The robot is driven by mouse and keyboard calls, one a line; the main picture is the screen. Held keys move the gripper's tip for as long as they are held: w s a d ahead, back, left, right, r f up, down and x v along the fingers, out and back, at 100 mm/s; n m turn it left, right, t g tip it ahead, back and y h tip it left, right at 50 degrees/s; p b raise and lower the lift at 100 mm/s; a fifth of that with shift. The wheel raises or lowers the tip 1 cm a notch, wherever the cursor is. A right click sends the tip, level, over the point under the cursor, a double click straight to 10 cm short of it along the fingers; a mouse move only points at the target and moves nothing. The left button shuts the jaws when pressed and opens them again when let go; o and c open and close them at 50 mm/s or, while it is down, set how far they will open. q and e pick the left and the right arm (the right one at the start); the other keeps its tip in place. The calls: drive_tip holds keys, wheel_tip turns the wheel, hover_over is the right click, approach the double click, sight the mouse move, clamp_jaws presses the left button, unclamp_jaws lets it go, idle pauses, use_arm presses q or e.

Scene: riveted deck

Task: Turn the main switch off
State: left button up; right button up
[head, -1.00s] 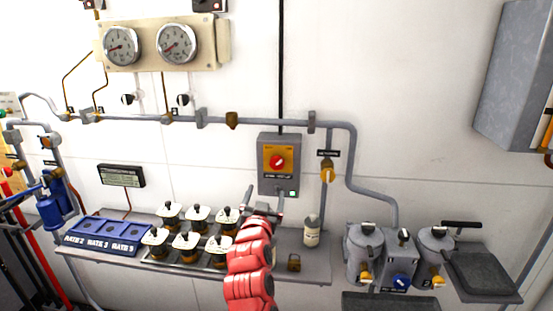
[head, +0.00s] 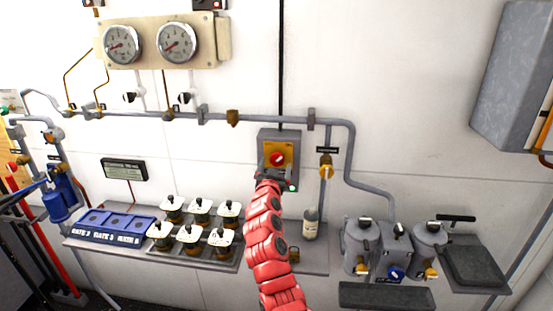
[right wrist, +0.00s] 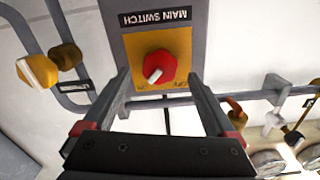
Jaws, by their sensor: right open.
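The main switch is a grey wall box (head: 267,145) with a yellow plate and a round red knob (head: 278,159) that has a pale pointer mark. In the right wrist view the red knob (right wrist: 159,68) sits below the upside-down "MAIN SWITCH" label (right wrist: 156,17). My right gripper (head: 272,176) is just below the knob in the head view and covers the box's lower part. In the right wrist view my right gripper (right wrist: 162,88) is open, its two fingers on either side of the knob's line, with nothing between them gripped. My left gripper is not clearly seen.
A pipe with a yellow-handled valve (head: 327,171) runs just right of the box. Below are a shelf with several white-topped knobs (head: 191,225), a blue labelled block (head: 115,227) and a small bottle (head: 310,224). Grey canisters (head: 361,245) stand to the right.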

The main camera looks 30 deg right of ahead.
sight(277, 161)
drive_tip(key=shift+x, duration=1.6)
drive_tip(key=c, duration=1.4)
